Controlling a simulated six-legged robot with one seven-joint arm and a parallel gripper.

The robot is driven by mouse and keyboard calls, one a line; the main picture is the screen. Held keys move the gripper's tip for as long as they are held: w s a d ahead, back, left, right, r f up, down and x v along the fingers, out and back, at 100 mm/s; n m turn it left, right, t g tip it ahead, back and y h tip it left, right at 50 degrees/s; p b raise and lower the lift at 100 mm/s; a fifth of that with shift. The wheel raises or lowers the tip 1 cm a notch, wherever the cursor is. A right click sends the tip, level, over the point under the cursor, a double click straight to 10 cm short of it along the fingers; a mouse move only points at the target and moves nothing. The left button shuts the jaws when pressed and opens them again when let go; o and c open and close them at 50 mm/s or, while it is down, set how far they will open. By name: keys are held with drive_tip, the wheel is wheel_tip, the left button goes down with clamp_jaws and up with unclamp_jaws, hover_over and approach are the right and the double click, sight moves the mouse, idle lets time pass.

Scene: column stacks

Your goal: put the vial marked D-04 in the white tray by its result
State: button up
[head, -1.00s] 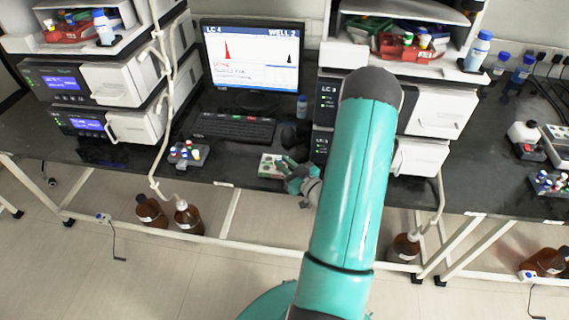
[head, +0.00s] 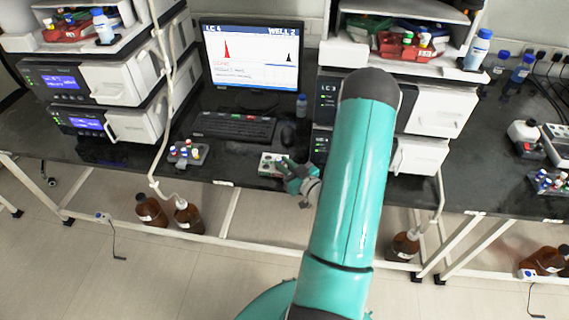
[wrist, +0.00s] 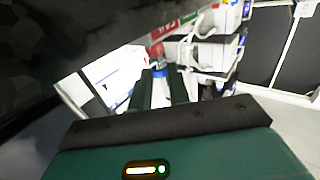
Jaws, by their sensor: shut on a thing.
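The white tray (head: 266,169) lies on the dark bench in front of the keyboard, with green and red patches on it. My gripper (head: 287,170) is at the tray's right side, low over it in the picture. In the wrist view the two fingers of my gripper (wrist: 160,88) are close together and shut on a vial. The monitor (head: 252,58) shows a chart with a tall red peak at left, a small dark peak at right and the heading "WELL 2".
A grey rack (head: 186,154) with several coloured-cap vials stands left of the tray. The keyboard (head: 233,127) lies behind it. White instrument stacks stand on both sides, with tubing (head: 158,100) at the left. Brown bottles (head: 188,217) stand below the bench.

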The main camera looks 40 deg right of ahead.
drive_tip(key=shift+f, duration=0.7)
idle(0.5)
drive_tip(key=o, duration=0.8)
drive_tip(key=shift+o, duration=0.2)
drive_tip(key=s, duration=1.3)
drive_tip(key=shift+s+a, duration=0.25)
drive_tip(key=shift+s, duration=0.15)
